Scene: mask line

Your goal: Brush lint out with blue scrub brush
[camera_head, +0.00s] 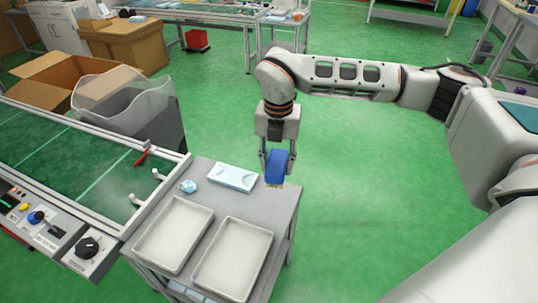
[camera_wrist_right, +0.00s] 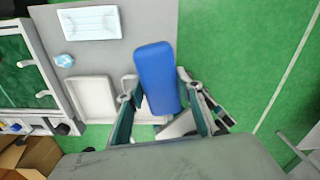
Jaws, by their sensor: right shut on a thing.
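The blue scrub brush (camera_head: 276,167) is held upright in my right gripper (camera_head: 276,160), over the right edge of the small grey table. In the right wrist view the brush's blue block (camera_wrist_right: 157,78) sits between the two fingers of my right gripper (camera_wrist_right: 160,95), which are shut on it. Its pale bristles show a little at the bottom in the head view. A crumpled light-blue lint-like clump (camera_head: 188,186) lies on the table, left of the brush, and also shows in the right wrist view (camera_wrist_right: 64,60). My left gripper is not in view.
The grey table (camera_head: 285,205) holds two empty white trays (camera_head: 174,234) (camera_head: 232,260) and a light-blue mask pack (camera_head: 233,177). A green conveyor (camera_head: 60,160) with a red tool (camera_head: 145,155) stands at the left. A grey bin (camera_head: 130,105) stands behind it. Green floor is open at right.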

